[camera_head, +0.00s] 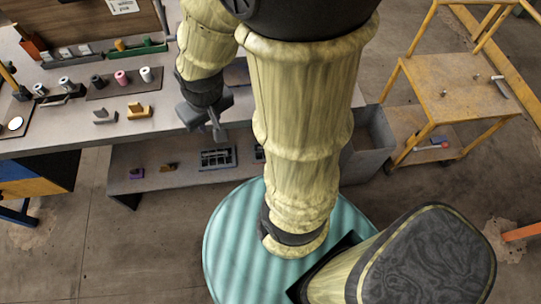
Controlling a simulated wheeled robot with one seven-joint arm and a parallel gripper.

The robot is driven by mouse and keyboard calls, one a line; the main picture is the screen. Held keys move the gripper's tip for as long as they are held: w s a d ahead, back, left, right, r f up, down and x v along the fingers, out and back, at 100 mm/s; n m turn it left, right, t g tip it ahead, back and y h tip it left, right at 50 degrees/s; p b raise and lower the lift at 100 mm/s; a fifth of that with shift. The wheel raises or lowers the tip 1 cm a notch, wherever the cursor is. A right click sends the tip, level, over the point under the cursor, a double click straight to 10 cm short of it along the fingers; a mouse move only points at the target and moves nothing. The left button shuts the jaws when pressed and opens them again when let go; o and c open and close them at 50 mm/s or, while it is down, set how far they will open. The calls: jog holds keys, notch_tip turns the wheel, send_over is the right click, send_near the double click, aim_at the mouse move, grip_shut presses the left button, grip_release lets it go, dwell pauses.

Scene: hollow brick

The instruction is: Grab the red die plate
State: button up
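I cannot make out a red die plate for certain. A small orange-red block (32,48) stands at the back left of the grey workbench (60,143). My gripper (214,126) is dark grey and hangs at the bench's front edge, right of the small tools. It is well apart from the orange-red block. Nothing shows held in it, but its fingers are too small and dark to tell whether they are parted. My arm hides part of the bench behind it.
The bench holds black, pink and white cylinders (121,77), a grey block (104,116), a yellow block (138,110) and a green holder (140,49). A lower shelf (190,178) carries small parts. A grey bin (366,160) and yellow cart (450,90) stand right.

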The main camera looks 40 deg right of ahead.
jog(key=s+a+b+x, duration=0.1)
jog(key=s+b+x, duration=0.1)
jog(key=b+x, duration=1.75)
jog(key=s+f+b+x, duration=0.1)
jog(key=s+b+x, duration=0.1)
jog(key=b+x, duration=1.7)
jog(key=w+d+f+n+t+h+p, duration=0.1)
jog(key=w+d+f+n+h+p, duration=0.15)
jog(key=w+f, duration=0.75)
jog(key=s+d+f+n+g+h, duration=0.1)
jog(key=s+d+f+n+h, duration=0.2)
jog(key=d+f+h, duration=0.5)
jog(key=d+n+h, duration=0.1)
jog(key=d+h, duration=0.1)
jog(key=d, duration=0.1)
jog(key=shift+d+g+h, duration=0.25)
jog(key=shift+g+h, duration=0.1)
jog(key=shift+g, duration=0.05)
jog(key=shift+f, duration=0.1)
